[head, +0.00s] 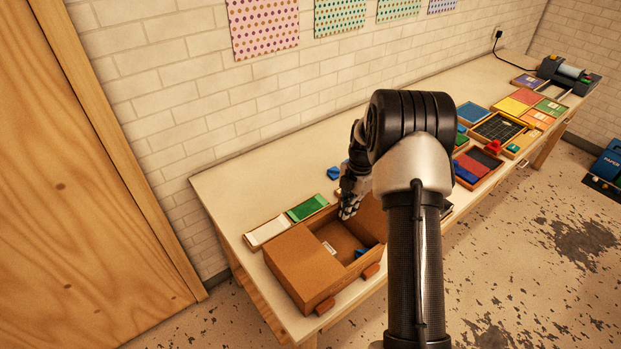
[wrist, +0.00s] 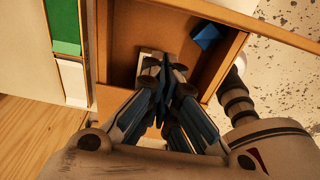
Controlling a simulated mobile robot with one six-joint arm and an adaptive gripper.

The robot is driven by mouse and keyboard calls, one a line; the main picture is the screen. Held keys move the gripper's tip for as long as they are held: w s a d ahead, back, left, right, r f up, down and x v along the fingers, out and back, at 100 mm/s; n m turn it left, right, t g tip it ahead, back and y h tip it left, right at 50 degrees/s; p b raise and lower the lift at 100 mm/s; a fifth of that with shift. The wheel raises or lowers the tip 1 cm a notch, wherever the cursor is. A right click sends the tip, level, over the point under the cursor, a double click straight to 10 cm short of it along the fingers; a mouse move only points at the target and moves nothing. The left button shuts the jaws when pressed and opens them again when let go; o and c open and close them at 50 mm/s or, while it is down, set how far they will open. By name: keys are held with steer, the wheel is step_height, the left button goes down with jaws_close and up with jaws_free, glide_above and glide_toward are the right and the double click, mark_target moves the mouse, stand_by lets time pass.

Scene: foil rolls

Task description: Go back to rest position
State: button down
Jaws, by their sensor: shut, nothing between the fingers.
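My gripper (head: 347,211) is over the open drawer of a brown wooden box (head: 288,264) on the table. Its fingers are closed together with nothing between them. In the wrist view my gripper (wrist: 163,72) points into the open compartment, above a small pale label-like piece (wrist: 147,65). A small blue piece (wrist: 206,36) lies in the compartment. It also shows in the head view (head: 360,253). My arm hides part of the box's right side and the table behind it.
A green and a white panel (head: 307,208) lie behind the box. Several coloured trays and foil rolls (head: 518,104) stand along the table (head: 235,190) to the right. A grey machine (head: 567,72) is at the far end. The table's back left is clear. A blue paper bin (head: 608,162) stands on the floor.

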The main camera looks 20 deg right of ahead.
steer(key=s+a+r+m+t+h+b, duration=0.1)
steer(key=s+a+r+m+b, duration=0.2)
steer(key=s+a+r+m, duration=0.45)
steer(key=s+a+r+m+t+b, duration=0.1)
steer(key=s+a+r+m+b, duration=0.3)
steer(key=r, duration=0.6)
steer(key=s+a+m+t+b, duration=0.1)
steer(key=s+a+m, duration=0.3)
steer(key=s, duration=0.5)
steer(key=s+a+f+m+t+b, duration=0.1)
steer(key=s+a+m, duration=0.3)
steer(key=s, duration=0.4)
steer(key=shift+s+a+f+m+t+b, duration=0.3)
steer(key=shift+s+a+m+t+b, duration=0.15)
steer(key=shift+m+b, duration=0.35)
